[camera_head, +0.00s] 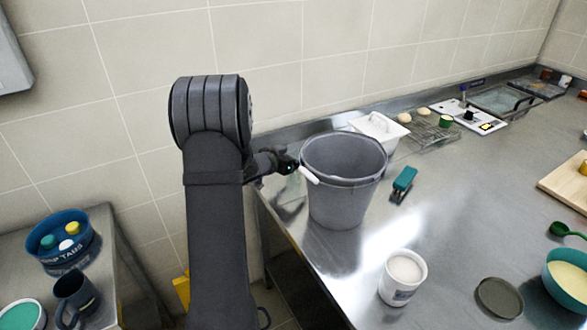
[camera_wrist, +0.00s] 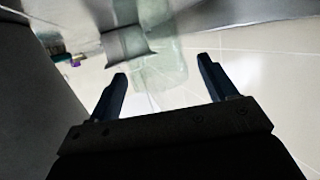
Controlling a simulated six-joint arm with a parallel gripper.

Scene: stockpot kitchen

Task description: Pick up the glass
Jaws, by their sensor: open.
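A pale green see-through shape, which looks like the glass (camera_wrist: 168,62), shows in the wrist view, ahead of and between my fingers. Its outline is faint and I cannot tell how far off it is. My gripper (camera_wrist: 162,68) is open, with its two dark fingers apart and nothing held between them. In the head view my gripper (camera_head: 288,167) is beside the left rim of a grey bucket (camera_head: 345,195), above the counter's back left corner. I cannot make out the glass in the head view; the bucket or my arm may hide it.
The steel counter (camera_head: 455,215) holds a white tub (camera_head: 375,127), a green stapler-like item (camera_head: 403,180), a white cup (camera_head: 402,277), a wire rack (camera_head: 432,132) and a teal bowl (camera_head: 567,280). The tiled wall (camera_head: 290,60) is close behind. A blue bowl (camera_head: 67,245) stands on the left table.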

